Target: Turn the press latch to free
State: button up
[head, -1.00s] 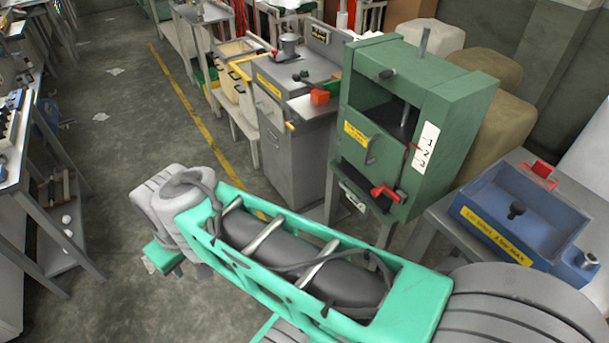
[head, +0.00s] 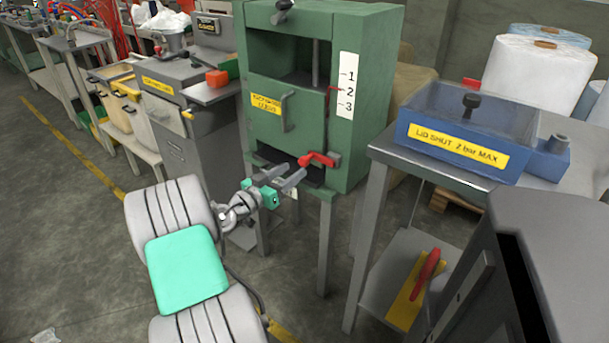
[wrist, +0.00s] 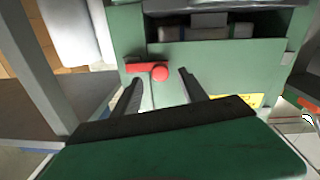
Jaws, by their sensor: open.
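The green press (head: 375,110) stands in the middle of the head view, with a handled front door and an opening above it. Its red latch (head: 318,159) sits low on the front, at the right of the dark lower slot, its lever lying roughly level. My gripper (head: 288,174) is open and empty, just in front of the press, below and left of the latch. In the wrist view the red latch (wrist: 160,73) shows a round end just ahead of the gap between the two fingertips (wrist: 158,82). No contact is visible.
A blue lidded box (head: 470,135) stands on the grey table (head: 560,195) at the right. A red-handled tool (head: 425,275) lies on the shelf below. A grey cabinet (head: 190,120) stands left of the press. The floor at the left is open.

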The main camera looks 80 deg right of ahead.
aim_at(302, 164)
jog(key=x, duration=0.6)
jog(key=shift+s+d+r+b, duration=0.1)
jog(key=shift+s+d+b, duration=0.15)
jog(key=shift+d+b, duration=0.1)
grip_shut()
dwell(1.0)
